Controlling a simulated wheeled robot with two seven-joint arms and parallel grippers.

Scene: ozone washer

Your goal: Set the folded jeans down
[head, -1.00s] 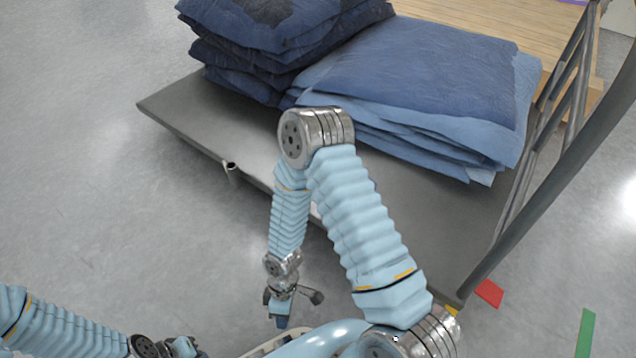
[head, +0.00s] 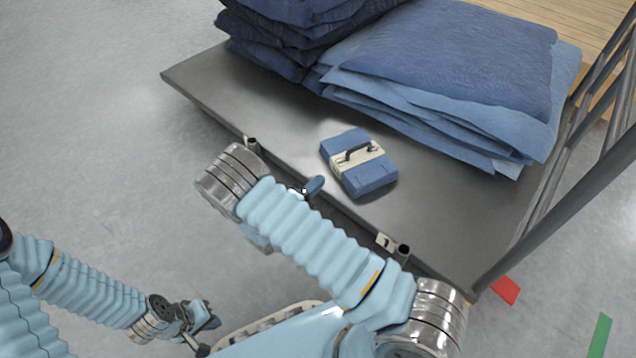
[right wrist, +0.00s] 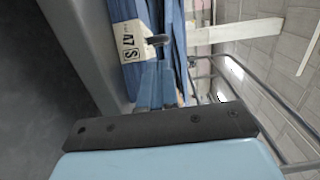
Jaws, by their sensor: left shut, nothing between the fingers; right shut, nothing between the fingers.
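The folded jeans (head: 368,180) are a small blue bundle with a cream band and a dark handle. They lie flat on the grey cart platform (head: 440,205), near its front edge. In the right wrist view the jeans (right wrist: 125,42) show their lettered band beyond the fingers. My right gripper (head: 313,186) is just left of the jeans at the platform's edge, apart from them, shut and empty; its blue fingers show in the right wrist view (right wrist: 155,85). My left gripper (head: 207,318) is low at the left over the floor, shut and empty.
Large blue fabric stacks (head: 440,65) and a darker stack (head: 300,30) fill the platform's back. A metal rail (head: 560,205) rises at its right side. The platform around the jeans is bare.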

